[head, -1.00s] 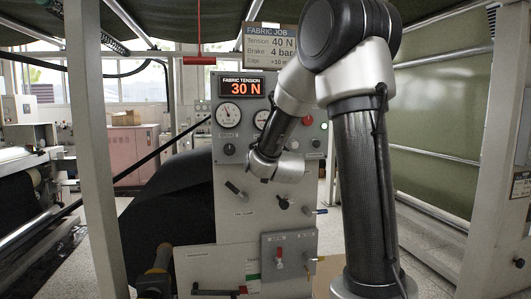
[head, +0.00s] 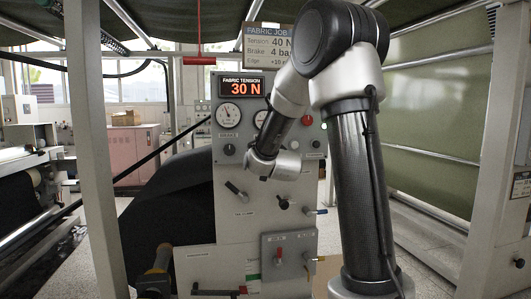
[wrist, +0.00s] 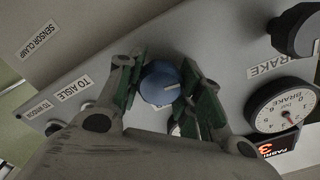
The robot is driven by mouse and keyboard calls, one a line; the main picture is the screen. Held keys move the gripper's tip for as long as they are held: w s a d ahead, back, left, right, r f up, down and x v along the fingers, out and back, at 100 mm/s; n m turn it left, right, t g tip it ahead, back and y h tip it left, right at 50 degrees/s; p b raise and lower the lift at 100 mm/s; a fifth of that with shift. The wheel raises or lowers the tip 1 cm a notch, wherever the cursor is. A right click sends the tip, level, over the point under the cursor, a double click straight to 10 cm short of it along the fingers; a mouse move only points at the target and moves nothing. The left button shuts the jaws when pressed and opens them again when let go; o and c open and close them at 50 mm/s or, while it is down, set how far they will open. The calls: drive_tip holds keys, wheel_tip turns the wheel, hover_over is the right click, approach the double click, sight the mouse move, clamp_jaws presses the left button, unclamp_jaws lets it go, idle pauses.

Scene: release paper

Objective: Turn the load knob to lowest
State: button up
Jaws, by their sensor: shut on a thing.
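A round blue knob (wrist: 160,84) with a pale pointer line shows in the wrist view, on the grey machine panel (wrist: 205,45). I can read no label for it. My gripper (wrist: 165,72) has its green-padded fingers closed around this knob, one on each side. The pointer line runs toward the right finger. In the head view my wrist hides the knob and the fingers. The fabric tension display (head: 241,88) reads 30 N.
A black brake knob (wrist: 296,30) and the brake gauge (wrist: 283,104) lie right of my gripper in the wrist view. In the head view a lever (head: 236,190) and a red switch (head: 279,256) sit lower on the panel. A job sign (head: 270,45) hangs above.

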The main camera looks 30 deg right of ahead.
drive_tip(key=shift+n, duration=0.3)
drive_tip(key=n, duration=0.4)
drive_tip(key=shift+n, duration=0.3)
drive_tip(key=n, duration=0.5)
drive_tip(key=shift+n, duration=0.3)
drive_tip(key=o, duration=1)
drive_tip(key=shift+o, duration=0.2)
drive_tip(key=v, duration=1.2)
